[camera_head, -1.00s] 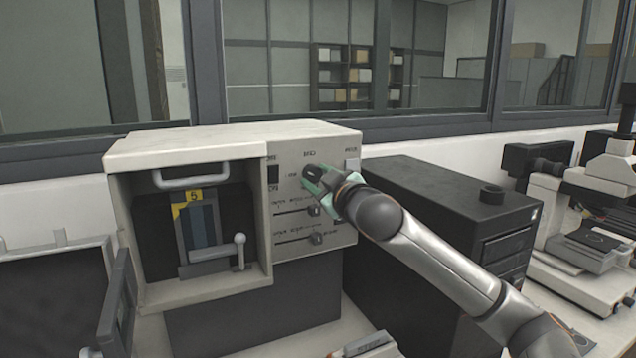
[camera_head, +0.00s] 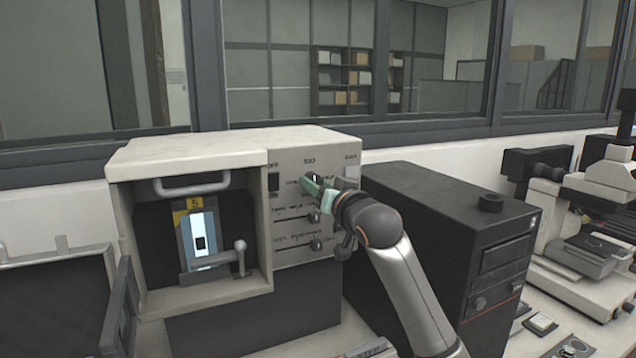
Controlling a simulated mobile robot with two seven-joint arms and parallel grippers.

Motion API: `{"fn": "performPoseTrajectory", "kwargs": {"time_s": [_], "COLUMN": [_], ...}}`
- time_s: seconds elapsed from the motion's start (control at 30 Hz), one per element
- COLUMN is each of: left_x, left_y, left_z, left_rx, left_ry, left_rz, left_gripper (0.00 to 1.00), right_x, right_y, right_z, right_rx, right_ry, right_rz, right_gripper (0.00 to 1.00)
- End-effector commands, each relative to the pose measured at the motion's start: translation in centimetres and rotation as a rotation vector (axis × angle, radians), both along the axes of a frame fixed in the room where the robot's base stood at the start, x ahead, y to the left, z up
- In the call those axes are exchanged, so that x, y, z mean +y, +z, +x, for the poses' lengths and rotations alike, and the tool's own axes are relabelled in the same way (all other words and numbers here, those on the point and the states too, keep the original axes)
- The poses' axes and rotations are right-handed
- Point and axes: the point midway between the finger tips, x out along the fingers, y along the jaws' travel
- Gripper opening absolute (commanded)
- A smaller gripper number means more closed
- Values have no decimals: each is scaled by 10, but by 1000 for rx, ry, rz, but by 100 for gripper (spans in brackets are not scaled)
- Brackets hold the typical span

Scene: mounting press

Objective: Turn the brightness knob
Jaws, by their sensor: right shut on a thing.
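A beige press unit (camera_head: 190,149) stands on the bench with a control panel on its right front. My right gripper (camera_head: 317,184) is at the upper middle of this panel, shut on a small dark knob (camera_head: 315,177) that its green fingers largely cover. I take this for the brightness knob; the lettering is too blurred to be sure. In the open bay at the left, a small display (camera_head: 200,241) under a yellow tag glows pale blue-white with a dark rectangle in its middle. My left gripper is not in view.
Two slider knobs, the upper (camera_head: 314,217) and the lower (camera_head: 317,244), sit just below my right gripper. A dark switch (camera_head: 273,182) is to its left. A black cabinet (camera_head: 440,215) stands close on the right, and a microscope (camera_head: 600,220) is beyond it.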

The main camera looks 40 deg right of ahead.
Motion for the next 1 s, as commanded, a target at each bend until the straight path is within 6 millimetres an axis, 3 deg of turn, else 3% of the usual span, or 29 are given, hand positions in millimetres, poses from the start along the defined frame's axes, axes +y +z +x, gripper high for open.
{"fn": "performPoseTrajectory", "kwargs": {"time_s": [0.3,0.83,0.87,1.0], "left_x": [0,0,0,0], "left_y": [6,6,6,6], "left_z": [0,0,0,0], "left_rx": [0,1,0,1], "left_ry": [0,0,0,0], "left_rz": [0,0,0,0], "left_gripper": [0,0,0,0], "right_x": [0,0,0,0], "right_y": [0,0,0,0], "right_z": [0,0,0,0], "right_rx": [-32,-38,-38,-38], "right_ry": [1,0,0,0], "right_rz": [106,123,122,122], "right_gripper": [0,0,50,66]}}
